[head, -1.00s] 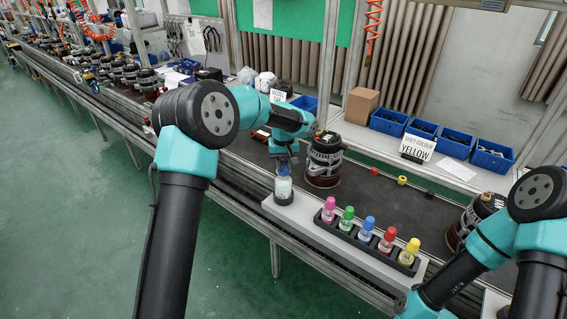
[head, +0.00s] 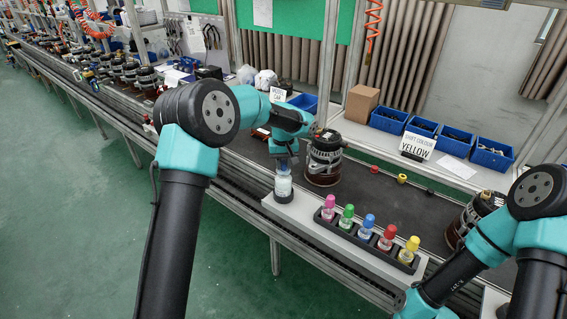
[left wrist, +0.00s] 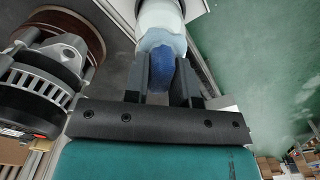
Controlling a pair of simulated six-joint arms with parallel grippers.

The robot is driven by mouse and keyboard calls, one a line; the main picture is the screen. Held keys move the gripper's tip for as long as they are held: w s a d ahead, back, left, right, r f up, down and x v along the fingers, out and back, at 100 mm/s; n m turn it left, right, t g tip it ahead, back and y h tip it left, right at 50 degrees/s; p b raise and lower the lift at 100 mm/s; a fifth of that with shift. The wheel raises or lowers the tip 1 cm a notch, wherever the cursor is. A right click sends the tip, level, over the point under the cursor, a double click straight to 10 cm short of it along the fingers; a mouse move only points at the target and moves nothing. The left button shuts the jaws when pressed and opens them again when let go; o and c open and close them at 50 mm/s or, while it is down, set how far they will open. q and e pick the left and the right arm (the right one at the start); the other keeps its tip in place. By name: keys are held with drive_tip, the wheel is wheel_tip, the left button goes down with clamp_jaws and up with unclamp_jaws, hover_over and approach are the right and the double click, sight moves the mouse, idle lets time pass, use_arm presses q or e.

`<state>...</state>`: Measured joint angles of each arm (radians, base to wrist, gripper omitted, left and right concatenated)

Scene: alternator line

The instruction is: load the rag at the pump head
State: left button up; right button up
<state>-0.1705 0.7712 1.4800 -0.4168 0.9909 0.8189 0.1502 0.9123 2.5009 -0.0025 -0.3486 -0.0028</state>
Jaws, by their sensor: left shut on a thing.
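My left gripper (left wrist: 162,85) is shut on a bunched blue rag (left wrist: 160,70), seen between the two dark fingers in the left wrist view. The rag sits against a pale bottle top (left wrist: 161,14) just beyond the fingertips; the pump head itself is mostly hidden by the rag. In the head view the clear bottle (head: 283,186) stands upright on a dark base at the left end of a pale shelf, with my left gripper (head: 284,164) directly above it. My right gripper is out of view; only its arm shows at lower right.
A black rack (head: 341,234) with several coloured-cap bottles stands right of the pump bottle. An alternator (head: 323,160) is close behind it. A sign (head: 418,145) reads shift colour yellow. Pink-red, yellow and black caps lie on the dark belt (head: 385,205), which has free room.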

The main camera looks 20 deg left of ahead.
sight(283, 161)
use_arm(q)
drive_tip(key=shift+r, duration=0.1)
idle(0.3)
drive_tip(key=shift+r, duration=3.4)
